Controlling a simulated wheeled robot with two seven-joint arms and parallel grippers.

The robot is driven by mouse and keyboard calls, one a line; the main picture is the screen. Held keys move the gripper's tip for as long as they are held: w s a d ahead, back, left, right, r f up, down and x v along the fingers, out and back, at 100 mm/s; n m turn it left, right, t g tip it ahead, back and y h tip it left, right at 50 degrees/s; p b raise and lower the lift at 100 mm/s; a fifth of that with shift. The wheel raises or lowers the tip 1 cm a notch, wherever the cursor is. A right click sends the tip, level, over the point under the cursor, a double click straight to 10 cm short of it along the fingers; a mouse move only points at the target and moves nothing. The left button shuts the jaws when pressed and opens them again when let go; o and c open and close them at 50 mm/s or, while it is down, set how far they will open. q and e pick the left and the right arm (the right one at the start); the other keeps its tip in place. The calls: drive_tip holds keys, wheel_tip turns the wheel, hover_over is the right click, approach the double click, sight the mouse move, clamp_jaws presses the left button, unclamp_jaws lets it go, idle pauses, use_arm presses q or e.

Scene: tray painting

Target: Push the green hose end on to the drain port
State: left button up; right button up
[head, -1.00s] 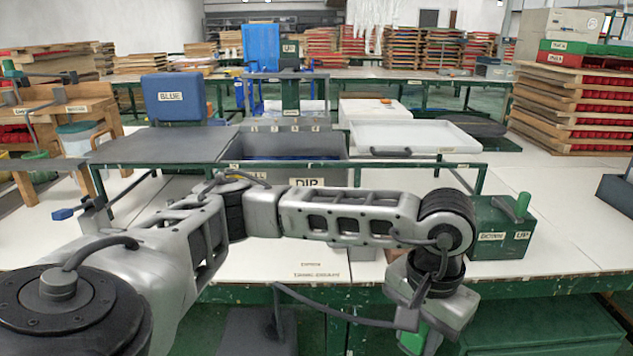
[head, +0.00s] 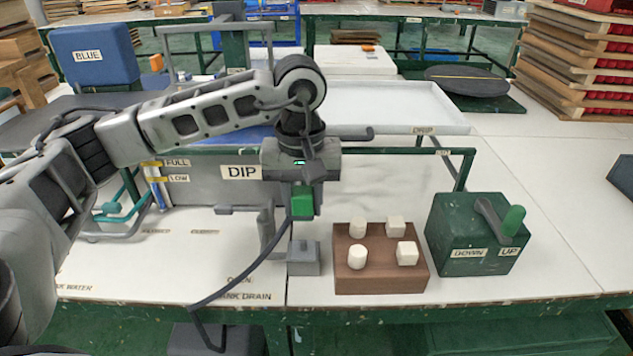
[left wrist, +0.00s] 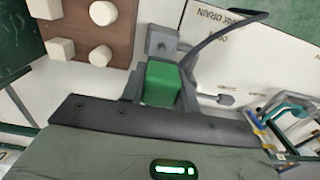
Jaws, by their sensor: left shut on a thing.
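My left gripper (head: 303,211) is shut on the green hose end (head: 302,199) and points down above the table. The green hose end also shows in the left wrist view (left wrist: 161,84), between the fingers. A dark hose (head: 243,279) runs from it down over the table's front edge. A small grey block (head: 303,263) with a stub on top stands just below the held end, apart from it in the head view. It looks like the drain port, but I cannot be sure. In the left wrist view this block (left wrist: 162,40) lies just beyond the green end. My right gripper is not in view.
A brown block with white pegs (head: 381,279) stands right of the grey block. A green DOWN/UP lever box (head: 465,250) is farther right. The DIP tank (head: 215,195) and a grey pipe (head: 267,232) are behind and left. Bare table lies left of the hose.

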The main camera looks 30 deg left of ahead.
sight(303, 241)
use_arm(q)
drive_tip(key=shift+s+f+b, duration=0.3)
drive_tip(key=shift+f+b, duration=0.1)
drive_tip(key=shift+f, duration=0.25)
wheel_tip(303, 241, down, 2)
drive_tip(key=shift+f+b, duration=0.2)
drive_tip(key=shift+b, duration=0.5)
drive_tip(key=shift+f+b, duration=0.6)
drive_tip(key=shift+f, duration=0.2)
drive_tip(key=shift+w, duration=0.1)
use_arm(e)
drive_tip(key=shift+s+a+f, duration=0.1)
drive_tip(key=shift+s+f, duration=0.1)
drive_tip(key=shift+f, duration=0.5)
use_arm(q)
drive_tip(key=shift+b, duration=0.35)
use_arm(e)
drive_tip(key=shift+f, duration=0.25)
use_arm(q)
drive_tip(key=shift+f, duration=0.2)
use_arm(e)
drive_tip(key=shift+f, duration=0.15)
use_arm(q)
drive_tip(key=shift+f+b, duration=0.35)
drive_tip(key=shift+b, duration=0.15)
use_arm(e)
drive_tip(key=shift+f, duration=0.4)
